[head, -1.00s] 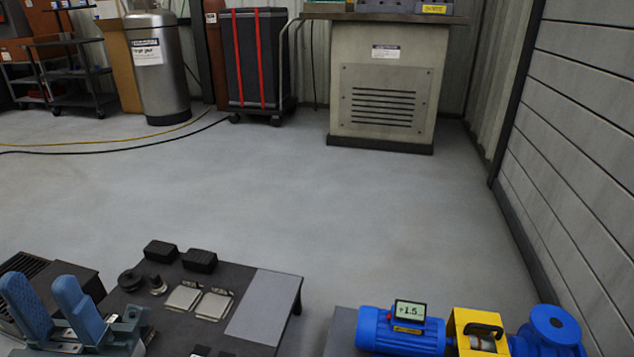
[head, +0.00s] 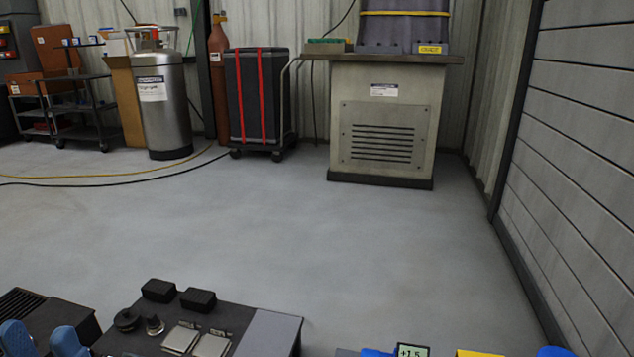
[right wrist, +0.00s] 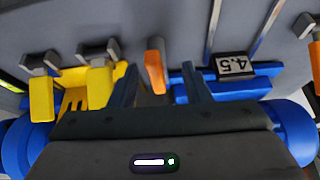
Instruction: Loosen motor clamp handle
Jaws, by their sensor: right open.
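The blue motor (head: 376,352) shows only as top edges at the bottom right of the head view, beside a small display (head: 412,350) and a yellow part (head: 478,353). In the right wrist view, an orange handle (right wrist: 155,66) appears between the two blue fingers of my right gripper (right wrist: 160,85), which is open. I cannot tell if it touches them or which handle is the motor clamp's. Two yellow handles (right wrist: 42,98) (right wrist: 100,85) on dark mounts are left of the fingers. My left gripper (head: 42,342) is open and empty at the head view's bottom left.
A dark bench (head: 232,317) with black blocks (head: 198,299) and metal plates (head: 181,339) stands at the bottom left. The grey floor (head: 300,230) beyond is clear. A large cabinet (head: 388,90), a strapped cart (head: 262,95) and a steel tank (head: 160,105) stand at the back.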

